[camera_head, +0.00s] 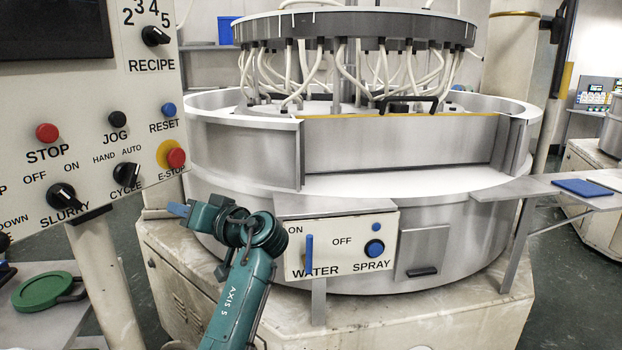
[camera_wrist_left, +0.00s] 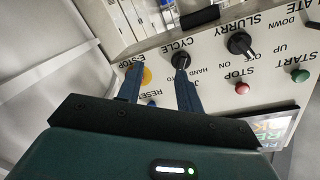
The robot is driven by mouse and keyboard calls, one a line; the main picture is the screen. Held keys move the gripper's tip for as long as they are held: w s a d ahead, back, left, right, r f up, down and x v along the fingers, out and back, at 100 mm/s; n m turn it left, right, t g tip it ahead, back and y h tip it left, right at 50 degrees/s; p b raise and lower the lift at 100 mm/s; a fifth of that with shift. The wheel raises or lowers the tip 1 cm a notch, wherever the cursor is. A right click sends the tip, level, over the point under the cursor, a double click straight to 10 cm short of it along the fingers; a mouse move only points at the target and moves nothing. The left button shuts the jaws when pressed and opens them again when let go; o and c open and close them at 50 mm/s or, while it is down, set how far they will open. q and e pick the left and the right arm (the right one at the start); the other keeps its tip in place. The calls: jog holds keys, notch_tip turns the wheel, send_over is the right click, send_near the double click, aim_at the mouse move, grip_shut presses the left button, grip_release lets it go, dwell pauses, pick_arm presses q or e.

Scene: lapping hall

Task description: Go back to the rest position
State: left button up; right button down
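My left gripper (camera_head: 178,210) is at the lower right corner of the control panel (camera_head: 85,110), below the red E-STOP button (camera_head: 176,158) on its yellow base. In the left wrist view its two blue fingers (camera_wrist_left: 159,80) stand apart with nothing visible between them. One fingertip overlaps the yellow E-STOP base (camera_wrist_left: 146,75) in that picture, and the other lies by the black CYCLE knob (camera_wrist_left: 180,60). I cannot tell whether either finger touches the panel. My teal left arm comes up from the bottom of the head view. My right gripper is not in view.
The round lapping machine (camera_head: 400,190) fills the middle. Its WATER/SPRAY box (camera_head: 342,245), with a blue lever, sits just right of my left arm. A metal side table (camera_head: 545,188) holds a blue pad (camera_head: 582,187). A green round object (camera_head: 43,290) lies at lower left.

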pick_arm(q)
jog(key=s+d+f+m+t+h+p, duration=0.1)
jog(key=s+d+f+m+h, duration=0.15)
jog(key=f, duration=0.65)
jog(key=s+d+f+m+t+h+p, duration=0.1)
jog(key=s+f+m+h, duration=0.25)
jog(key=f, duration=0.45)
jog(key=s+d+f+m+t+h+p, duration=0.1)
jog(key=s+f+m+h, duration=0.2)
jog(key=f, duration=0.6)
jog(key=s+d+f+h+p, duration=0.1)
jog(key=s+d+h, duration=0.3)
jog(key=s, duration=0.7)
jog(key=s+d+f+h+p, duration=0.2)
jog(key=s+d+f+h, duration=0.1)
jog(key=s, duration=0.8)
jog(key=d+h, duration=0.1)
jog(key=h, duration=0.1)
jog(key=shift+s+d+f+n+h, duration=0.25)
jog(key=shift+f+n+h, duration=0.05)
jog(key=shift+f, duration=0.1)
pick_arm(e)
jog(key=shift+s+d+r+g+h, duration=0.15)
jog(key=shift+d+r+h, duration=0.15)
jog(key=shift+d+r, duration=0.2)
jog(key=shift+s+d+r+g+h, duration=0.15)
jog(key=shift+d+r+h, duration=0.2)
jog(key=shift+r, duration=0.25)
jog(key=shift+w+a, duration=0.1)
